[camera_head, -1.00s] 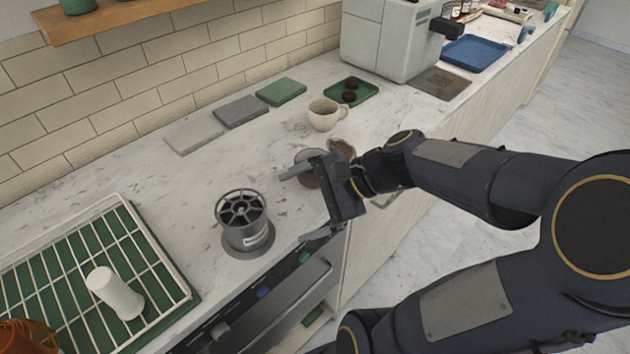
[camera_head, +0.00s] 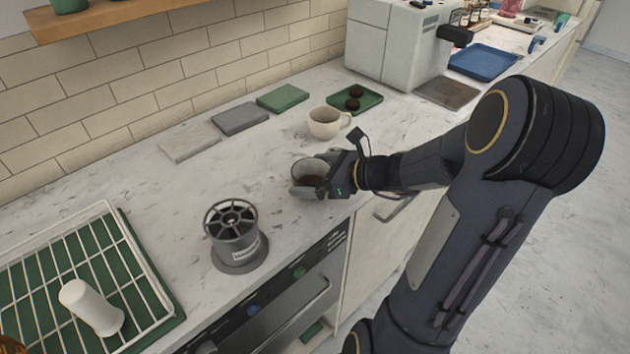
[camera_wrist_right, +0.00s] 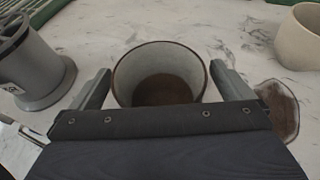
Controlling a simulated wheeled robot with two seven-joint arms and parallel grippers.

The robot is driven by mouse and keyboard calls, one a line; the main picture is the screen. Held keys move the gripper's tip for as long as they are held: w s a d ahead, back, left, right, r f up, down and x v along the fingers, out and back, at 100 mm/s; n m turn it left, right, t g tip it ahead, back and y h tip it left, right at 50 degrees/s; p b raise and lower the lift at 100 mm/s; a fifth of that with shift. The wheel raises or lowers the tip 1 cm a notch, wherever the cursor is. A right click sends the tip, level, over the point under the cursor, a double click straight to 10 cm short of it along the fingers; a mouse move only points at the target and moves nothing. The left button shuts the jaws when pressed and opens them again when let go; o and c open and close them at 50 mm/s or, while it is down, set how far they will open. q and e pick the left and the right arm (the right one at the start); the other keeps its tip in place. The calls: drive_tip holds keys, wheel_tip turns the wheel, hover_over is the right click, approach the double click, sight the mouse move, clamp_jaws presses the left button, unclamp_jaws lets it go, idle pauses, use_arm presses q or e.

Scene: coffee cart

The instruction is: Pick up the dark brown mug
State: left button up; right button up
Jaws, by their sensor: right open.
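The dark brown mug (camera_head: 308,174) stands upright on the counter near its front edge, its near side partly covered by my right gripper (camera_head: 314,176). In the right wrist view the mug (camera_wrist_right: 160,76) shows a brown rim, a pale inner wall and a brown bottom. My right gripper (camera_wrist_right: 162,82) is open, with one finger on each side of the mug; whether the fingers touch it I cannot tell. A glossy brown piece (camera_wrist_right: 280,108) shows right of the right finger; whether it is the mug's handle is unclear. My left gripper is not in view.
A cream mug (camera_head: 326,122) stands behind, near a green tray (camera_head: 372,102). The counter between the mug and the flat slabs (camera_head: 240,118) is clear.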

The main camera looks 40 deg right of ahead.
drive_tip(key=c, duration=1.2)
drive_tip(key=shift+r+p, duration=2.05)
drive_tip(key=shift+r, duration=7)
